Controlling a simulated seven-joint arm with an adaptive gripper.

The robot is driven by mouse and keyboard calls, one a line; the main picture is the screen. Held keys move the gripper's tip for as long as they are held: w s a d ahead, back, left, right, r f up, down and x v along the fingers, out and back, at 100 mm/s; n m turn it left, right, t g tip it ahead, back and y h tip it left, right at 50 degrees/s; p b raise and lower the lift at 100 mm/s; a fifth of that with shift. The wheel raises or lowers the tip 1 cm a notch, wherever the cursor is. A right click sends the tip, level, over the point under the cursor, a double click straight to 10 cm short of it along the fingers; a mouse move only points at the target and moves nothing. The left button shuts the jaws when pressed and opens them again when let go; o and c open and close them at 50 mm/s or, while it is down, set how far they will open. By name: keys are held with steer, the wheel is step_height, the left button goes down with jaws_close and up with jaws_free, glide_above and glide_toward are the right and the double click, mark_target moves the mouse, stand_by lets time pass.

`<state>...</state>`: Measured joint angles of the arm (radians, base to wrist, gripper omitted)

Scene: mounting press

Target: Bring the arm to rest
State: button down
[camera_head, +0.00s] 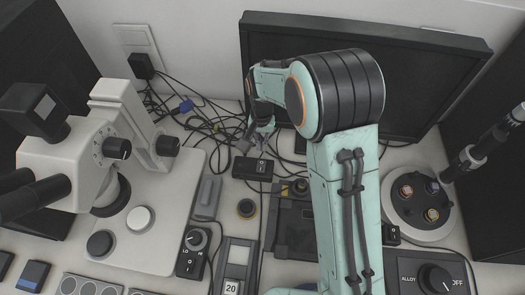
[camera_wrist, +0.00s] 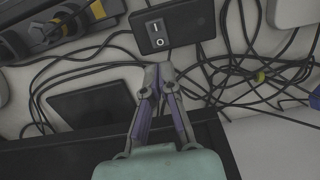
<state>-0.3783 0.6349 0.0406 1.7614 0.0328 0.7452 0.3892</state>
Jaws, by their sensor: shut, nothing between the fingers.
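My gripper (camera_head: 258,140) is at the back of the bench in the head view, beyond the black switch box (camera_head: 252,169) and over the cables. In the wrist view my gripper (camera_wrist: 159,72) is shut and empty, its two fingertips together. The tips show just beside the near edge of the switch box (camera_wrist: 172,27). I cannot tell how high they are above the bench. My mint-green arm reaches up from the bottom and bends back toward the monitor, hiding part of the bench behind it.
A dark monitor (camera_head: 432,75) stands behind my arm. Loose cables (camera_head: 200,125) tangle at the back left. A white microscope (camera_head: 75,150) stands at left. A round turntable (camera_head: 405,222) with coloured pieces is at right, near a control box (camera_head: 437,278).

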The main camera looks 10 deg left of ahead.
steer(key=shift+d, duration=0.15)
steer(key=w+d+r+m+t, duration=0.25)
steer(key=d+r, duration=0.25)
steer(key=r, duration=0.5)
steer(key=s+d+r+t, duration=0.1)
steer(key=s+d+r, duration=0.4)
steer(key=r, duration=0.2)
steer(key=s+d+f+n+g, duration=0.1)
steer(key=s+d+n+g, duration=0.1)
steer(key=s, duration=0.9)
steer(key=s+d+f+n+g, duration=0.1)
steer(key=s+d+f, duration=0.1)
steer(key=s, duration=0.8)
steer(key=shift+s+n+g+y, duration=0.35)
steer(key=shift+s+y, duration=0.05)
